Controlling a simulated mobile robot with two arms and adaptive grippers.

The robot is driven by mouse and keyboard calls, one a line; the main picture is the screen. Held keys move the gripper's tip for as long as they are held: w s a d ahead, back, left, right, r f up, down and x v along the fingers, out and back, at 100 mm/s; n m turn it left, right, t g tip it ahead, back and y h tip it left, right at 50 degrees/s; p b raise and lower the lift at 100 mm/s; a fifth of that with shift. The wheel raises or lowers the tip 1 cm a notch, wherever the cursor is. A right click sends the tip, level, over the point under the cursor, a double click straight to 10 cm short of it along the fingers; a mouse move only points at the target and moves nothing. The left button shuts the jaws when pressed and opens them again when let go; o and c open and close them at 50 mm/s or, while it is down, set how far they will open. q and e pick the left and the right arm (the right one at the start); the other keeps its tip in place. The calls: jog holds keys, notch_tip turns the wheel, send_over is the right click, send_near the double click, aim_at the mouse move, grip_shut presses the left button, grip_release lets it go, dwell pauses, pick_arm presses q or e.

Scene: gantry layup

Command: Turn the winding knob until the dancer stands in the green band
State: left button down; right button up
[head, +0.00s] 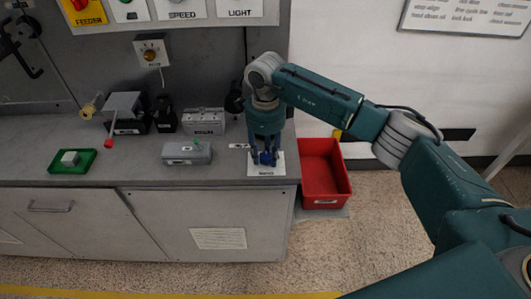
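A round dark knob with a yellowish centre (150,52) sits on a light box on the back wall, with a cable hanging from it. I cannot tell whether it is the winding knob. My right gripper (265,158) points down over a white labelled plate (280,169) at the bench's right end, well apart from the wall knob. Something blue shows between its fingertips; whether it is held is too small to tell. The dancer and a green band cannot be made out for sure. My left gripper is out of view.
A green tray (84,171) holds a pale block (70,158). Grey boxes (187,153) (204,121) and a device with a red-tipped lever (109,127) stand on the bench. A red bin (322,178) is right of it. The bench front is mostly clear.

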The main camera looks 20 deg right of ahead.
jog(key=c, duration=0.5)
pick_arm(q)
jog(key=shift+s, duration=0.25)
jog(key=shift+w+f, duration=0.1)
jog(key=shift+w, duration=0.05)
pick_arm(e)
jog(key=shift+m, duration=0.4)
jog(key=shift+w+m+b, duration=0.1)
jog(key=shift+m+b, duration=0.35)
jog(key=shift+m, duration=0.05)
jog(key=m+b, duration=0.1)
jog(key=m, duration=0.3)
jog(key=m+b, duration=0.1)
jog(key=m, duration=0.4)
jog(key=shift+w+r, duration=0.1)
jog(key=shift+r, duration=0.05)
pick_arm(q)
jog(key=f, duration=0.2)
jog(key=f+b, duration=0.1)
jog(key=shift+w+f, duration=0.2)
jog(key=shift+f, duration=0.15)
pick_arm(e)
jog(key=m, duration=0.4)
jog(key=shift+d+r+m, duration=0.1)
jog(key=shift+m, duration=0.3)
jog(key=shift+w+m, duration=0.1)
jog(key=shift+m, duration=0.2)
